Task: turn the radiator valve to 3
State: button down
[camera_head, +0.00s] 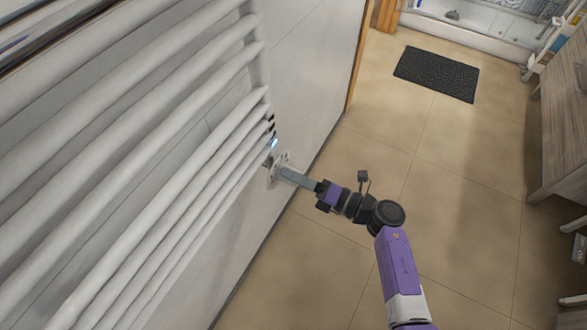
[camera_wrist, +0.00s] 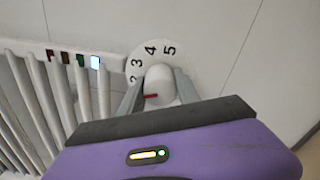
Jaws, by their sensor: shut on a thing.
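The radiator valve is a white knob (camera_wrist: 160,84) in front of a round white dial plate (camera_wrist: 143,57) with black numbers. In the wrist view 3, 4 and 5 read clearly, and a partly covered number below 3 looks like 2. A short red mark on the knob points left, to the low-number side; I cannot tell exactly which number it meets. My gripper (camera_wrist: 160,92) is shut on the knob, one grey finger on each side. In the head view my gripper (camera_head: 281,170) reaches left to the wall, and its fingers and the plate mostly hide the knob.
The white radiator (camera_head: 256,62) with long bars fills the left side, close to my gripper. Small coloured marks (camera_wrist: 95,62) sit on its top bar. A dark mat (camera_head: 437,73) lies on the open tiled floor. A wooden cabinet (camera_head: 560,120) stands at the right.

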jog(key=m+p, duration=0.3)
jog(key=m, duration=0.1)
jog(key=shift+r+m, duration=0.15)
jog(key=shift+m, duration=0.15)
jog(key=shift+m+p, duration=0.9)
jog(key=shift+m, duration=0.7)
jog(key=shift+f, duration=0.2)
jog(key=shift+d, duration=0.1)
jog(key=c, duration=0.9)
grip_release()
jog(key=shift+o, duration=0.2)
jog(key=p+v, duration=0.1)
jog(key=v, duration=0.6)
jog(key=shift+s+d, duration=0.2)
jog(key=shift+d, duration=0.1)
